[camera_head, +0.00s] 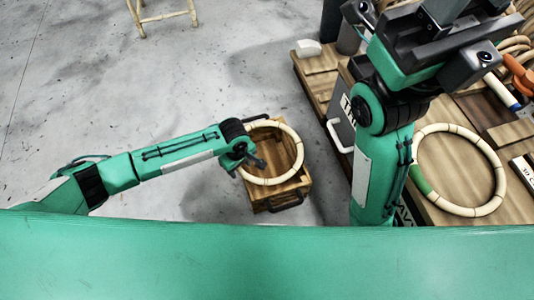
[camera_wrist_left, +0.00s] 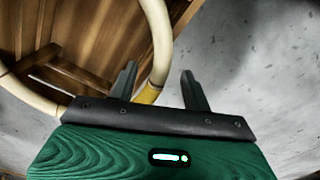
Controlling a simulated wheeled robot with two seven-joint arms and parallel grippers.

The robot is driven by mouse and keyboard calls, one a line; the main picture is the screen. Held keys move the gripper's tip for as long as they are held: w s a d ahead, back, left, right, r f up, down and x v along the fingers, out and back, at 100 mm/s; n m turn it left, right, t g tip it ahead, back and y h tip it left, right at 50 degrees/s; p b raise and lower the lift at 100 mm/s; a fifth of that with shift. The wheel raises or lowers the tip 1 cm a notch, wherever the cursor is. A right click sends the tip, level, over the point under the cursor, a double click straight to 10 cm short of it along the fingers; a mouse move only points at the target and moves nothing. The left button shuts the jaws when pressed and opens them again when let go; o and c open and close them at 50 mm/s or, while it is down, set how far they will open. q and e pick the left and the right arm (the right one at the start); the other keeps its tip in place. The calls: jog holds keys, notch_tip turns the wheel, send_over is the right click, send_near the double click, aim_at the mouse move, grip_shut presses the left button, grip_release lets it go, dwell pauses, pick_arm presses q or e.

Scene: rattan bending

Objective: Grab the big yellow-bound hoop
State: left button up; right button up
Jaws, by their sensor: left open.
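The big pale hoop (camera_head: 300,150) leans in or on a wooden crate (camera_head: 303,183) on the floor, in the middle of the head view. My left gripper (camera_head: 252,161) is at the hoop's left side and is open. In the left wrist view, the hoop's curved rim (camera_wrist_left: 161,40) passes down between the open fingers (camera_wrist_left: 159,70), nearer the left finger. A yellow binding (camera_wrist_left: 148,94) shows on the rim there. Contact cannot be told. My right arm rises at the right in the head view; its fingertips cannot be made out.
A second pale hoop (camera_head: 499,170) with a green binding lies on a wooden workbench (camera_head: 450,219) at the right. A grey case with a white handle (camera_head: 337,136) stands beside the bench. A pale stool (camera_head: 165,15) stands at the top. The grey floor at the left is clear.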

pick_arm(q)
jog(key=shift+f, duration=0.55)
jog(key=shift+c, duration=0.2)
grip_shut()
jog(key=shift+r, duration=0.2)
